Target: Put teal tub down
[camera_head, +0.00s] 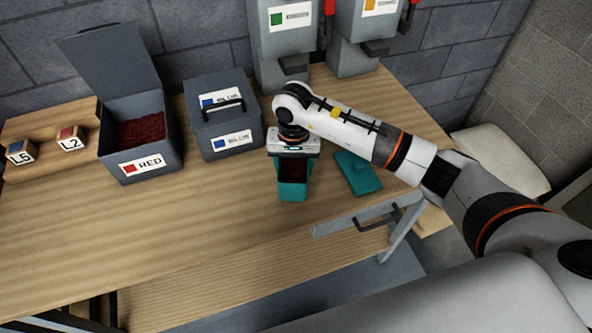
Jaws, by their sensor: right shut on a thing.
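The teal tub (293,192) is in the middle of the head view, at the front part of the wooden table. It is open at the top and dark red material shows inside. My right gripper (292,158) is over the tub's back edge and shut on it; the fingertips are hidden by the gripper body. I cannot tell whether the tub's base touches the table. A teal lid (358,174) lies on the table just right of the tub. My left gripper is not in view.
An open grey bin labelled RED (141,168) and a closed grey bin with a blue label (224,117) stand to the left. Two grey dispensers (285,45) are at the back wall. Small labelled blocks (70,138) sit far left. The table's front left is clear.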

